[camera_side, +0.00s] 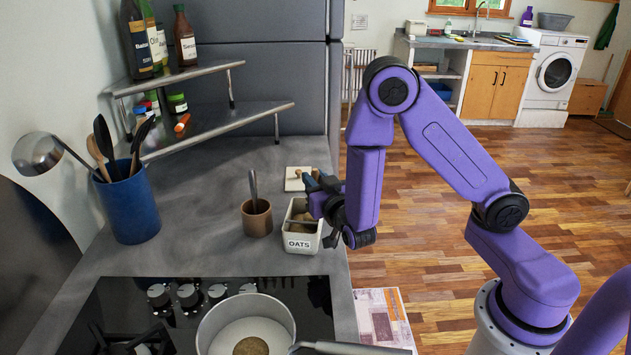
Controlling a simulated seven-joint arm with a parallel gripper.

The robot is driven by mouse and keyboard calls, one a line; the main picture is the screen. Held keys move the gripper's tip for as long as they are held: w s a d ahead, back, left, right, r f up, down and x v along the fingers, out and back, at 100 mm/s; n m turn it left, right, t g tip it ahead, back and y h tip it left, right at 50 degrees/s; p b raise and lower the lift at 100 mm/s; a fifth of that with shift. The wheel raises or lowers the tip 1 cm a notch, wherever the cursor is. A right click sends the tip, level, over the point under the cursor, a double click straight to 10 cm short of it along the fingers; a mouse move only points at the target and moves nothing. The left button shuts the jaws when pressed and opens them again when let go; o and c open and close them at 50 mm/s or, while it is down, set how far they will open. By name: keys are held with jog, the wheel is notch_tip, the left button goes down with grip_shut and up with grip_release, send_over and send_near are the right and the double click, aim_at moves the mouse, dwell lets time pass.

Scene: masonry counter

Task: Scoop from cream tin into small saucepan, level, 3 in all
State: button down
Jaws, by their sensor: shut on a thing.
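The cream tin (300,243), labelled OATS, stands open on the grey counter near its right edge, with tan contents showing inside. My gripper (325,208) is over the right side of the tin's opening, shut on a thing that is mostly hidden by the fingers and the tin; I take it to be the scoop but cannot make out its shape. The small saucepan (210,331) sits on the hob at the bottom, cut off by the frame edge. A round tan heap lies on its pale bottom. Its handle points right.
A cream lid (296,184) lies behind the tin. A brown cup (257,222) with a utensil stands left of it. A blue utensil crock (136,208), a ladle (40,154) and a metal shelf (200,125) with bottles are farther left. Hob knobs (188,297) line the hob's back.

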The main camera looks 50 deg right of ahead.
jog(key=shift+s+a, duration=0.95)
jog(key=shift+a, duration=0.15)
jog(key=shift+s+a, duration=0.9)
jog(key=shift+a, duration=0.2)
dwell(0.8)
jog(key=shift+d, duration=0.1)
jog(key=shift+w+d, duration=1.9)
jog(key=shift+d, duration=0.25)
jog(key=shift+r, duration=2.9)
jog(key=shift+a, duration=0.1)
